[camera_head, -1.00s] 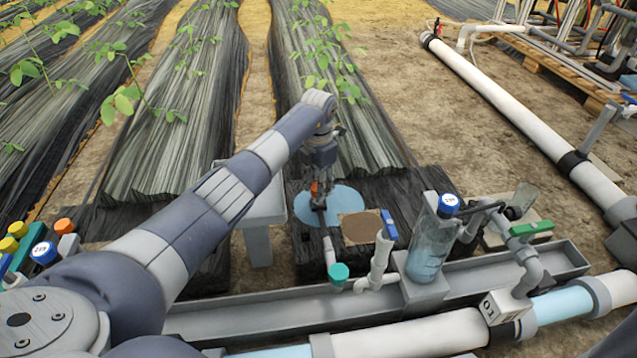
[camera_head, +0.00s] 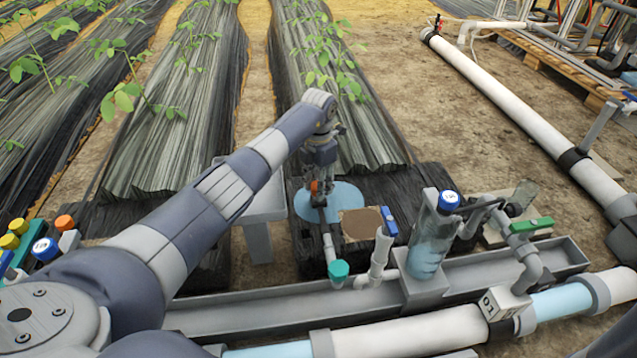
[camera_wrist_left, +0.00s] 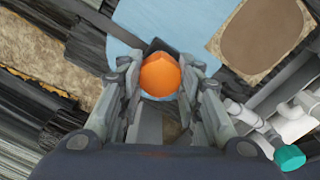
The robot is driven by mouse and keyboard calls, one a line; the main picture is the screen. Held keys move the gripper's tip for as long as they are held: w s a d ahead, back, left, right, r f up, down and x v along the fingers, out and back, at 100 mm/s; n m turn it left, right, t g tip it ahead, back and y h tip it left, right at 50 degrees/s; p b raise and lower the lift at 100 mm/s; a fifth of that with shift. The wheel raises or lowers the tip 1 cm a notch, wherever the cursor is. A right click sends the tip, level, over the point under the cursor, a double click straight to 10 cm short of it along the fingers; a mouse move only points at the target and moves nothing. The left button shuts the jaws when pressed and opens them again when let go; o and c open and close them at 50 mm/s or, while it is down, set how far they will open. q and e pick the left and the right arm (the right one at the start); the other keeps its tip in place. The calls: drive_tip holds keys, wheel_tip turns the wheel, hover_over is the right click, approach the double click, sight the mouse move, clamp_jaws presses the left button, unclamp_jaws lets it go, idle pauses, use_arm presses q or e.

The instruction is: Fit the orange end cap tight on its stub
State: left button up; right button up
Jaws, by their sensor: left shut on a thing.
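The orange end cap (camera_wrist_left: 160,76) sits between the fingers of my left gripper (camera_wrist_left: 160,88), which is shut on it. In the head view the left gripper (camera_head: 317,186) points down over the light blue disc (camera_head: 344,200), with only a sliver of orange showing. A dark pipe end (camera_head: 319,202) lies right at the fingertips; a dark piece also shows just behind the cap in the wrist view (camera_wrist_left: 158,46). I cannot tell whether the cap is seated on it. My right gripper is not in view.
A brown pad (camera_head: 362,225) lies right of the disc.

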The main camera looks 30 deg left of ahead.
use_arm(q)
drive_tip(key=shift+f, duration=0.15)
drive_tip(key=shift+f, duration=0.35)
drive_tip(key=shift+f, duration=0.3)
idle(0.4)
drive_tip(key=o, duration=0.7)
drive_tip(key=shift+f, duration=0.35)
drive_tip(key=shift+c, duration=0.2)
